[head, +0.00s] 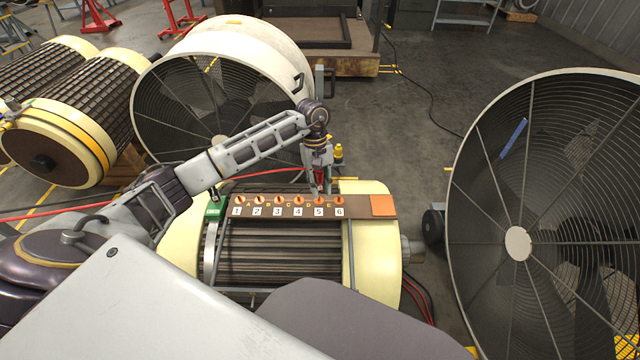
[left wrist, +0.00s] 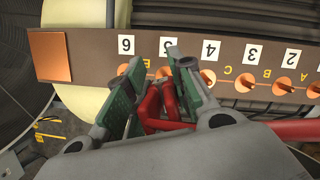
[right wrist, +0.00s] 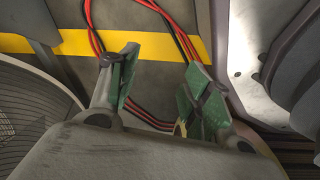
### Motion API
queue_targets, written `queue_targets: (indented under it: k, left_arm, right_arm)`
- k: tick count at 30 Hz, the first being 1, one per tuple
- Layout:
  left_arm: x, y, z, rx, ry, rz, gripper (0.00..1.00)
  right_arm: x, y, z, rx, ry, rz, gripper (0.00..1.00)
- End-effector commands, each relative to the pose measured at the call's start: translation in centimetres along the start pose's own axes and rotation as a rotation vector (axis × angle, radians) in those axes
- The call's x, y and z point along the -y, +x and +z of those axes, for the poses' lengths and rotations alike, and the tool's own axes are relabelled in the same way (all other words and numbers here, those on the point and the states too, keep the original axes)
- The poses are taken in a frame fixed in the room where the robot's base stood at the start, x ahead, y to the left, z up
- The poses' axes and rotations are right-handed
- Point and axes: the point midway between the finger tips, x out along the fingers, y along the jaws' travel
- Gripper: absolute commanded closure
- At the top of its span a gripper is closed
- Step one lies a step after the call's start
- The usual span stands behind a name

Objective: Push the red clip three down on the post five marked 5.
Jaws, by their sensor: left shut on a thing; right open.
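A dark terminal board (head: 362,208) lies across the top of a cream-ended rotor, with a row of copper posts numbered 1 to 6. My left gripper (head: 318,190) reaches down at the post marked 5 (head: 319,211). In the left wrist view, my left gripper (left wrist: 157,85) is shut on a red clip (left wrist: 160,108) held between its green-padded fingers. The fingertips are over the board beside label 5 (left wrist: 167,47) and partly cover post five. I cannot tell whether the clip touches the post. My right gripper (right wrist: 162,75) is open and empty in the right wrist view.
A copper square (head: 384,205) is at the board's right end and a green block (head: 215,209) at its left. A red cable (left wrist: 295,130) runs from the clip. Large caged fans stand behind (head: 215,85) and at right (head: 550,200). Other cables lie below the right gripper.

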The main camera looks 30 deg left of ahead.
Motion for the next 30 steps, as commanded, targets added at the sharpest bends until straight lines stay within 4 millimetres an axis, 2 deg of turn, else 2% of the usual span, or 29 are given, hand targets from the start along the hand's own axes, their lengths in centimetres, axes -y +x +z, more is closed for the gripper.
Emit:
queue_targets:
  k: [4, 15, 24, 30]
  left_arm:
    - [0.0, 0.7, -0.2, 0.0, 0.0, 0.001, 1.0]
    - [0.0, 1.7, -0.5, -0.001, 0.0, 0.001, 1.0]
    - [0.0, 2.2, -0.6, -0.001, 0.0, 0.001, 1.0]
    - [0.0, 2.6, -0.8, -0.001, 0.0, 0.001, 1.0]
  right_arm:
    - [0.6, -0.3, -0.2, 0.008, 0.002, -0.007, 0.51]
    - [0.8, -1.6, -2.5, 0.001, 0.001, -0.011, 0.51]
    - [1.1, -2.4, -2.3, 0.022, -0.002, -0.016, 0.51]
    - [1.2, -3.2, -3.4, 0.019, -0.004, -0.018, 0.51]
